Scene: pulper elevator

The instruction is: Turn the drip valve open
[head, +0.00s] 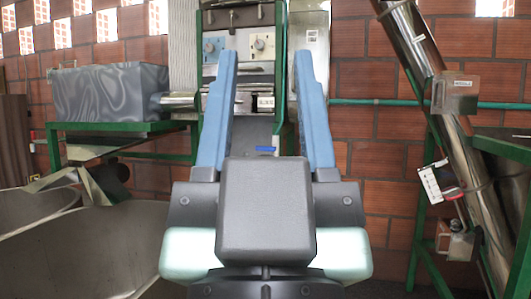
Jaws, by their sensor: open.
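My gripper (264,62) fills the middle of the head view. Its two blue fingers point away from me, wide apart, with nothing between them. Beyond them stands a green-framed machine with a metal front panel (238,60). I cannot tell whether either knob is the drip valve. The gripper appears apart from the panel. The gripper body hides the machine's lower part.
A grey metal tank (110,92) sits on a green stand (125,126) at left, above a large curved basin (85,245). A slanted metal tube (412,45) with a small switch box (430,185) stands at right. A brick wall (365,60) closes the back.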

